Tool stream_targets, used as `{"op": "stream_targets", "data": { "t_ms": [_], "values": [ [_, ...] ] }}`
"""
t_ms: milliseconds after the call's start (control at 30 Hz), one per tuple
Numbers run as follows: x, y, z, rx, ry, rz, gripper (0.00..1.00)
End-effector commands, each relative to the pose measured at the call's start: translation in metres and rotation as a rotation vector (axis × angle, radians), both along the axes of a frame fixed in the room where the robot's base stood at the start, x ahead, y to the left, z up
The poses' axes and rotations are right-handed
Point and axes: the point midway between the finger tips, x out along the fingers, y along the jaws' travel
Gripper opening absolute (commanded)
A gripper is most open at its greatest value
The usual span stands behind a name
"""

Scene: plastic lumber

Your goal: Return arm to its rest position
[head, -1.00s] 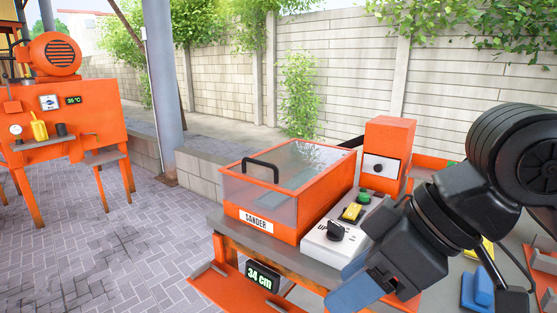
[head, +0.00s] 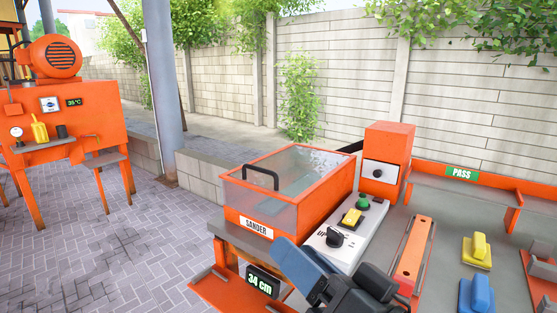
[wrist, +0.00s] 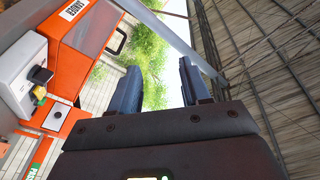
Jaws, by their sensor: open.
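My gripper (head: 298,266) is low in the middle of the head view, its blue fingers pointing up and left in front of the sander bench. In the wrist view my gripper (wrist: 160,84) has its two fingers apart, with nothing between them. The rest of my arm is mostly below the head picture's lower edge. The fingers overlap the front of the bench in the picture; I cannot tell how far they are from it.
The orange sander (head: 290,185) has a clear lid and a white control panel (head: 345,232). An orange plank (head: 413,255), a yellow block (head: 477,250) and a blue block (head: 477,295) lie on the grey table at right. An orange machine (head: 70,125) stands far left, across open paving.

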Motion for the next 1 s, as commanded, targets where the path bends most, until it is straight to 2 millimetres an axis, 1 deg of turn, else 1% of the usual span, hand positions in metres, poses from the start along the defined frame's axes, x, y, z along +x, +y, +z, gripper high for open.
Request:
{"op": "stream_targets", "data": {
  "t_ms": [33, 167, 267, 367, 400, 467, 567, 600, 667, 800, 867, 900, 1000],
  "values": [
    [-0.007, -0.005, -0.012, 0.020, 0.022, -0.044, 0.47],
    [-0.025, -0.024, -0.042, 0.036, 0.062, -0.172, 0.47],
    [-0.044, -0.039, -0.067, 0.025, 0.093, -0.266, 0.47],
    [-0.068, -0.055, -0.092, -0.009, 0.125, -0.352, 0.47],
    [-0.079, -0.062, -0.101, -0.026, 0.136, -0.384, 0.47],
    [-0.097, -0.072, -0.113, -0.060, 0.152, -0.430, 0.47],
    [-0.129, -0.089, -0.133, -0.131, 0.176, -0.494, 0.47],
    [-0.142, -0.096, -0.140, -0.164, 0.183, -0.518, 0.47],
    [-0.163, -0.107, -0.148, -0.218, 0.191, -0.545, 0.47],
    [-0.214, -0.131, -0.160, -0.362, 0.196, -0.590, 0.47],
    [-0.235, -0.141, -0.163, -0.431, 0.194, -0.598, 0.47],
    [-0.249, -0.148, -0.163, -0.478, 0.190, -0.599, 0.47],
    [-0.280, -0.163, -0.161, -0.587, 0.171, -0.592, 0.47]
  ]
}}
